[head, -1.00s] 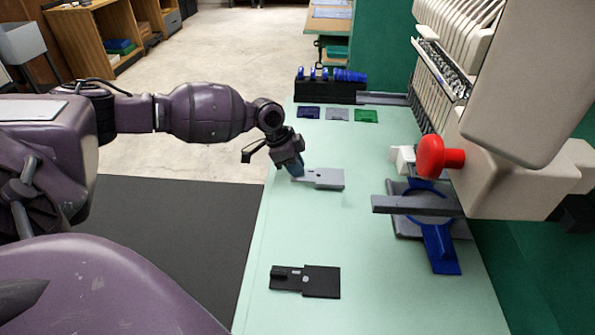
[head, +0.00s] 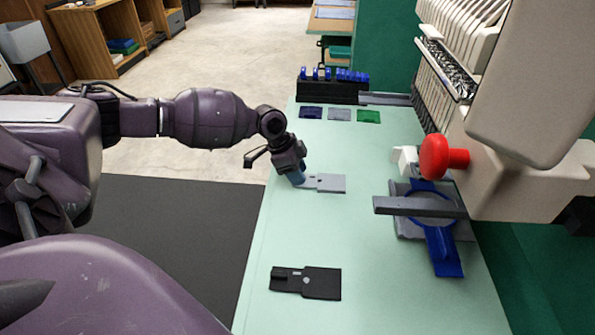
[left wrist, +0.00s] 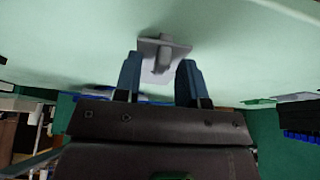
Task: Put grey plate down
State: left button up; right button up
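The grey plate (head: 330,183), a flat piece with a narrow tab, lies on the pale green table (head: 380,255). My left gripper (head: 298,180) is at the plate's left end, pointing down over its tab. In the left wrist view the blue fingers of my left gripper (left wrist: 160,82) stand apart. The grey plate (left wrist: 175,46) shows between and beyond them, with gaps between its tab and the fingers. My right gripper is not in view.
A black plate (head: 320,283) lies nearer on the table. A beige machine with a red knob (head: 436,158) and a blue hoop (head: 440,245) stands at right. A black rack (head: 330,92) and three small coloured patches (head: 340,114) are at the back. The table's middle is clear.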

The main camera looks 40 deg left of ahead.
pick_arm(q)
jog(key=p+v, duration=0.2)
jog(key=v, duration=1)
jog(key=shift+r, duration=0.15)
jog(key=shift+s, duration=0.1)
